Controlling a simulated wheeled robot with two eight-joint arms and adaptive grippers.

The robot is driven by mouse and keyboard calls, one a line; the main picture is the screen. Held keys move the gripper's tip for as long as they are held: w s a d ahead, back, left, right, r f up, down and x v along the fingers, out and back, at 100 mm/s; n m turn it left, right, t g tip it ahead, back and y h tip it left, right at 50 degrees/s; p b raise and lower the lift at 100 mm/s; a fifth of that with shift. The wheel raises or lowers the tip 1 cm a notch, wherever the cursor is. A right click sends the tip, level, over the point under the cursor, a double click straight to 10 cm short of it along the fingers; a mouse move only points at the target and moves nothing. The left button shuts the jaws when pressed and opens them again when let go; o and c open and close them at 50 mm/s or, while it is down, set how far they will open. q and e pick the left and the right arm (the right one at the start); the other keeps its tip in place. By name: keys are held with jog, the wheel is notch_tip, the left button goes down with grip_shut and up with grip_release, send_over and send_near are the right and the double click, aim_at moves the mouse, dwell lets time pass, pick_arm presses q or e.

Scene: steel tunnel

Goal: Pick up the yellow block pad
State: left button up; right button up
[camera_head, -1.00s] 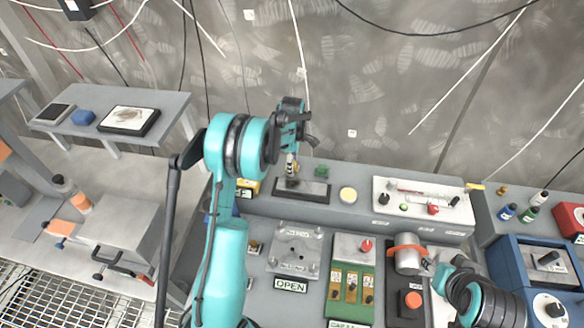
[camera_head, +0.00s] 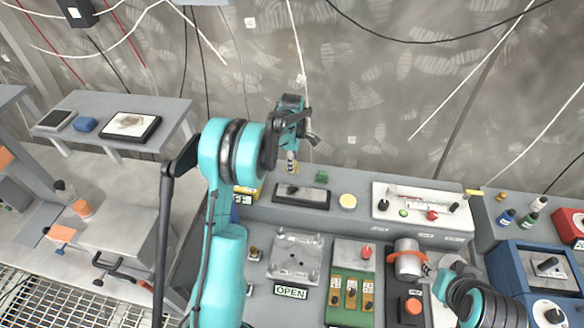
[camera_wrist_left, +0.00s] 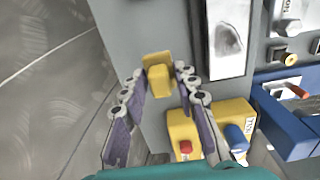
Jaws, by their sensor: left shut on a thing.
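The yellow block pad (camera_wrist_left: 158,75) is between the fingertips of my left gripper in the left wrist view, with a flat yellow plate behind a smaller block. My left gripper (camera_wrist_left: 160,80) is shut on it, with a finger on each side. In the head view my left gripper (camera_head: 291,152) hangs above the back ledge of the bench, near a dark framed plate (camera_head: 301,195). The block is too small there to make out clearly. My right arm comes in at the lower right, beside a metal cylinder with an orange band (camera_head: 408,264); its fingers are not clear.
A yellow box (camera_wrist_left: 210,130) with a red button and a blue part stands close to the left gripper. A white panel (camera_head: 420,218) stands further right.

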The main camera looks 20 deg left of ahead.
pick_arm(q)
jog(key=d+r+p, duration=0.1)
jog(key=d+r, duration=0.6)
jog(key=d, duration=0.4)
jog(key=shift+w+d+r, duration=0.2)
jog(key=shift+d, duration=0.15)
